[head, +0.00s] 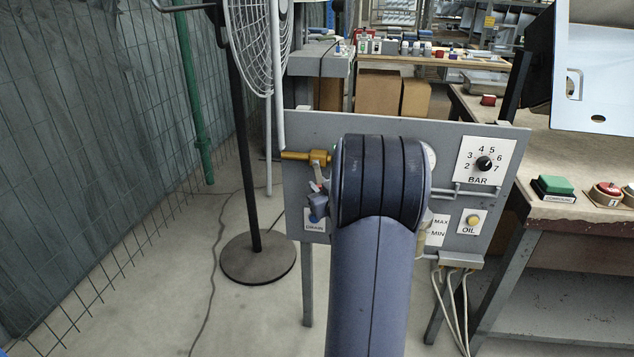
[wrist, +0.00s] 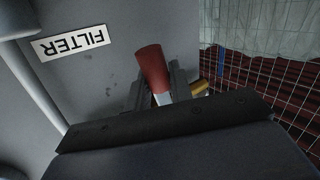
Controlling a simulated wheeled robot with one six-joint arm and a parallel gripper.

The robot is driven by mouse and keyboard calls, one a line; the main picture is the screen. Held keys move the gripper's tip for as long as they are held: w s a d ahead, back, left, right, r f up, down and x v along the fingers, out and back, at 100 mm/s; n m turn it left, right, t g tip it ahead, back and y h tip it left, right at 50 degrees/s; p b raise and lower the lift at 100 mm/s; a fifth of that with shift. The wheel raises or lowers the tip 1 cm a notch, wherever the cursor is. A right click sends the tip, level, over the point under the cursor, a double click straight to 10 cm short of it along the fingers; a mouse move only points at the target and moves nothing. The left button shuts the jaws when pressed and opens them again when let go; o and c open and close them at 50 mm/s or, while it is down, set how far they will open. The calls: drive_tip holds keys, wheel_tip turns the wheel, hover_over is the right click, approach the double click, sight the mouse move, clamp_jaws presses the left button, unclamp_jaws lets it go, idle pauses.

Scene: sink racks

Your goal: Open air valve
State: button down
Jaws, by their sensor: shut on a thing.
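The air valve has a brass body (head: 318,157) on the left part of the grey panel, with a brass pipe running out to the left. Its red lever (wrist: 152,68) stands between my gripper's fingers in the wrist view. My gripper (wrist: 158,88) is shut on this lever, near its lower part. Some brass shows behind the right finger (wrist: 197,88). In the head view my arm hides most of the gripper, and only a small bit of red shows below the brass body.
The grey panel (head: 400,124) carries a BAR dial (head: 484,164), an OIL button (head: 473,222) and a DRAIN label (head: 315,226). A FILTER label (wrist: 72,42) shows in the wrist view. A fan stand (head: 257,259) is to the left. A bench with buttons (head: 553,187) is at right.

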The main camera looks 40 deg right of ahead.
drive_tip(key=shift+s+d+r+n+g+h+p, duration=0.35)
drive_tip(key=shift+s+d+r+n+g+p, duration=0.2)
drive_tip(key=shift+n+g+p, duration=0.6)
drive_tip(key=shift+s+d+r+n+g+h+p, duration=0.4)
drive_tip(key=shift+s+r+n+g+p, duration=0.25)
drive_tip(key=shift+n+g+p, duration=0.5)
drive_tip(key=shift+s+d+r+n+g+h+p, duration=0.35)
drive_tip(key=shift+s+d+r+n+g+p, duration=0.25)
drive_tip(key=shift+n+g+p, duration=0.55)
drive_tip(key=shift+r+n, duration=0.1)
drive_tip(key=shift+n, duration=0.15)
drive_tip(key=c, duration=1.3)
unclamp_jaws()
drive_tip(key=shift+w, duration=0.1)
